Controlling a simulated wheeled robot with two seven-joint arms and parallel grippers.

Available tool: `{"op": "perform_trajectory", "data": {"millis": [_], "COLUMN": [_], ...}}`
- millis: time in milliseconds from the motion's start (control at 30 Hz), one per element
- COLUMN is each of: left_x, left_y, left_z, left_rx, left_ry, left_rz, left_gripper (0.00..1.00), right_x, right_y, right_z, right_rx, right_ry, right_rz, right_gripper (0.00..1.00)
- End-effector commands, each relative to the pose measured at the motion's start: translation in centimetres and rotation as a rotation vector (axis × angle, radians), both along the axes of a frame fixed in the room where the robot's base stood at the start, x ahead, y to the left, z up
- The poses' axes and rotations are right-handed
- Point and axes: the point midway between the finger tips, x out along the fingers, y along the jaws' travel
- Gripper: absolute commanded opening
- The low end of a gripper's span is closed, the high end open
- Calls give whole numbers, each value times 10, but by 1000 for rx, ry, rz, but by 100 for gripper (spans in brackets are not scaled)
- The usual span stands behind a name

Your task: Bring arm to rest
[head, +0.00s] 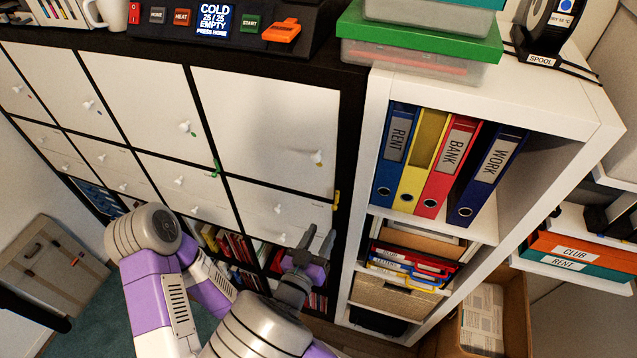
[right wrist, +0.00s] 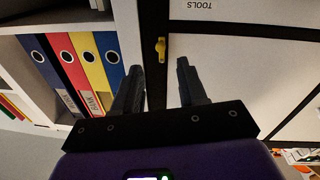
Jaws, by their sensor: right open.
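My right gripper (head: 318,240) is in front of the dark-framed cabinet (head: 354,110), low and near its right end. Its two fingers are apart with nothing between them. In the right wrist view the open fingers (right wrist: 160,82) point at the cabinet's dark upright, with a yellow catch (right wrist: 160,48) just beyond them. The purple and grey arm links in the lower middle of the head view are mine. My left gripper does not show in the head view.
A white shelf (head: 375,130) with several binders (head: 435,160) stands to the right of the cabinet. White cabinet doors (head: 265,115) with small knobs look closed. The printer panel (head: 215,22) is on top. A cardboard box (head: 515,290) stands at lower right.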

Motion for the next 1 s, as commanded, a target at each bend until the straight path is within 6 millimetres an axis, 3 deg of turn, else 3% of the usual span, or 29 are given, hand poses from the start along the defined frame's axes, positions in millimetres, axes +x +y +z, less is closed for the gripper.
{"op": "perform_trajectory", "data": {"millis": [167,267,367,567,800,1000], "left_x": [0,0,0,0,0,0], "left_y": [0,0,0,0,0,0], "left_z": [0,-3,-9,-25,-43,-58], "left_rx": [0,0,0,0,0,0], "left_ry": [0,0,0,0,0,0], "left_rz": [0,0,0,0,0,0], "left_gripper": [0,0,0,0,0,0], "right_x": [1,5,14,16,-23,-73], "right_y": [-1,-7,-21,-55,-80,-86], "right_z": [-1,-16,-50,-156,-261,-318], "right_rx": [1,9,34,163,393,617], "right_ry": [4,47,154,487,865,1125], "right_rz": [-1,3,11,49,99,154], "right_gripper": [42,42,42,42,42,42]}}
